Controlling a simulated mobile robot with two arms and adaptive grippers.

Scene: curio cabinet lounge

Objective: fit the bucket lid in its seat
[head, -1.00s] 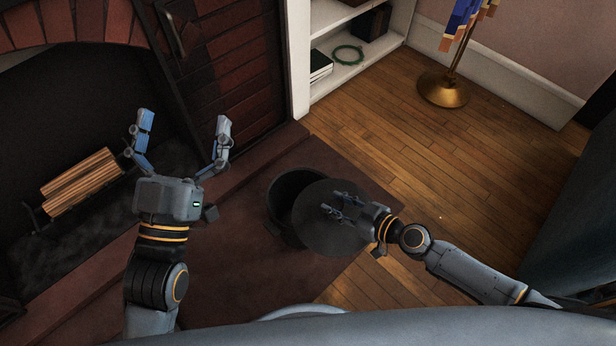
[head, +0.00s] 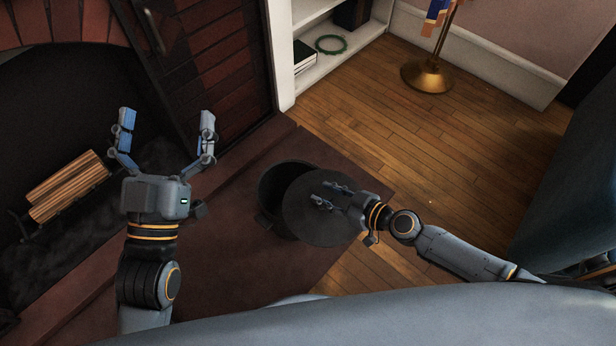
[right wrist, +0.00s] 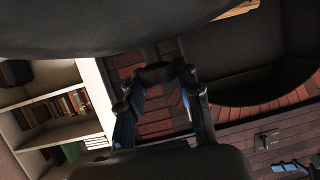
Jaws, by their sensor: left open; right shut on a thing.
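The bucket (head: 267,190) is a dark round pail standing on the reddish-brown hearth slab. The bucket lid (head: 308,228), a dark flat disc, overlaps the right part of its mouth, offset to the right. The left part of the mouth is uncovered. I cannot tell whether lid and rim touch. My right gripper (head: 330,197) is over the lid and shut on it; where it grips is hard to make out. In the right wrist view the lid (right wrist: 110,30) fills the top, near the fingers (right wrist: 158,92). My left gripper (head: 165,124) is open and empty, left of the bucket.
A brick fireplace with logs (head: 68,186) is at the left. A white shelf (head: 325,62) with books and a green ring is behind the bucket.

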